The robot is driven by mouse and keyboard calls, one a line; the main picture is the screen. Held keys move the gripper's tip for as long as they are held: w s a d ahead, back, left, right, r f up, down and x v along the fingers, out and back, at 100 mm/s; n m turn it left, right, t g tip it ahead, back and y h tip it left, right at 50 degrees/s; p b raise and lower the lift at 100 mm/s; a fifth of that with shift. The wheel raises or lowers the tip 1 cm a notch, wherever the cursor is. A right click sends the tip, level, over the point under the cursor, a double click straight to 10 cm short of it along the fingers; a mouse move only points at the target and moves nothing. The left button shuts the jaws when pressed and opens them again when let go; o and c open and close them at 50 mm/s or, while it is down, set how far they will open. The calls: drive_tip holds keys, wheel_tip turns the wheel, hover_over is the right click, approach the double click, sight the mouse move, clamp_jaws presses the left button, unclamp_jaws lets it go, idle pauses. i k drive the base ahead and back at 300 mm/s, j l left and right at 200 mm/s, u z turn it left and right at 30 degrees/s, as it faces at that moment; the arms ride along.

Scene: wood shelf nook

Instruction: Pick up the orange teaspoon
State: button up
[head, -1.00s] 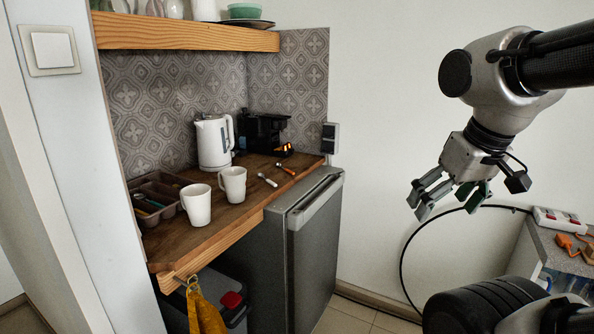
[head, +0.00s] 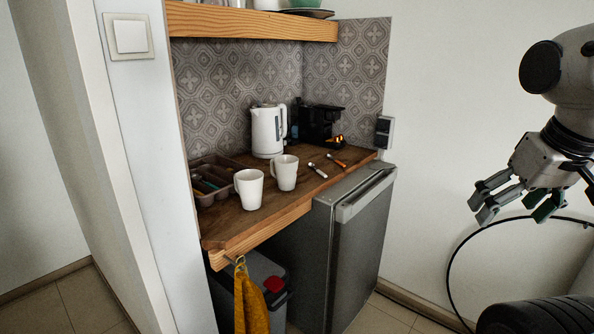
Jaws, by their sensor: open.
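The orange teaspoon (head: 337,161) lies on the wooden counter (head: 236,225), toward its right end, in front of the black coffee machine. A white-and-dark spoon (head: 317,170) lies just left of it, apart from it. My gripper (head: 512,212) is at the right of the head view, open and empty, well away from the counter, with white wall behind it.
Two white mugs (head: 249,189) (head: 285,172) stand left of the spoons. A grey fridge (head: 362,240) is below; a wooden shelf (head: 250,25) hangs above.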

sight(329, 157)
drive_tip(key=i+l+u, duration=0.15)
drive_tip(key=u, duration=0.3)
drive_tip(key=i+l+u, duration=0.2)
drive_tip(key=u, duration=0.2)
drive_tip(key=i+l, duration=0.2)
drive_tip(key=l, duration=0.2)
drive_tip(key=i+l+u, duration=0.15)
drive_tip(key=l, duration=0.2)
drive_tip(key=i+l, duration=0.15)
drive_tip(key=l, duration=0.25)
drive_tip(key=i+l+u, duration=0.1)
drive_tip(key=l, duration=0.3)
drive_tip(key=i+l, duration=0.2)
drive_tip(key=l, duration=0.2)
drive_tip(key=i+l+u, duration=0.15)
drive_tip(key=l, duration=0.25)
